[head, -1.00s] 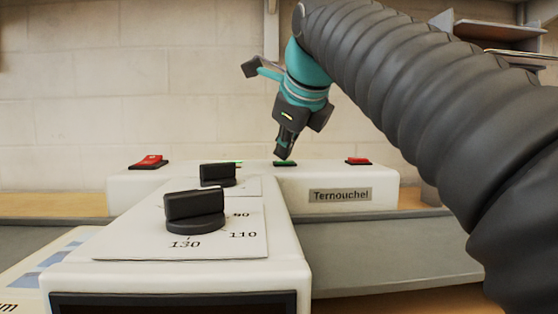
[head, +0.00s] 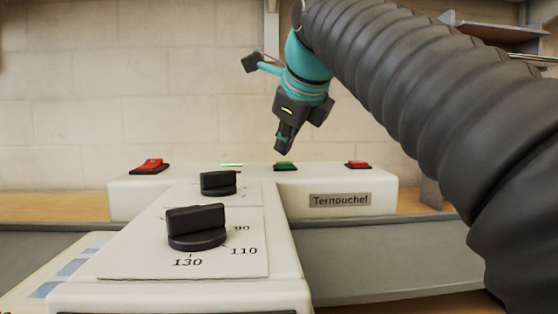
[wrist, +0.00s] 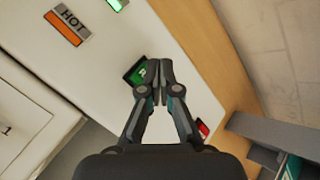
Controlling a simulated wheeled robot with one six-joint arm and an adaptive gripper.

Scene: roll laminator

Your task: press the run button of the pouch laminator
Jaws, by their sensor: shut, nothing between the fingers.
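The pouch laminator (head: 240,262) is a white machine with a "Ternouchel" plate on its rear block. A green button (head: 285,166) sits on top of the rear block, and it also shows in the wrist view (wrist: 137,73) with a light mark on it. My gripper (head: 283,151) is shut and empty, pointing down just above the green button with a small gap in the head view. In the wrist view my gripper (wrist: 158,98) has its fingertips beside the green button, covering its right edge.
Red switches stand at the left (head: 150,165) and right (head: 358,164) of the rear block. Two black dials (head: 197,227) rise from the front panel. A "HOT" indicator (wrist: 66,28) glows orange. A wall stands behind the machine.

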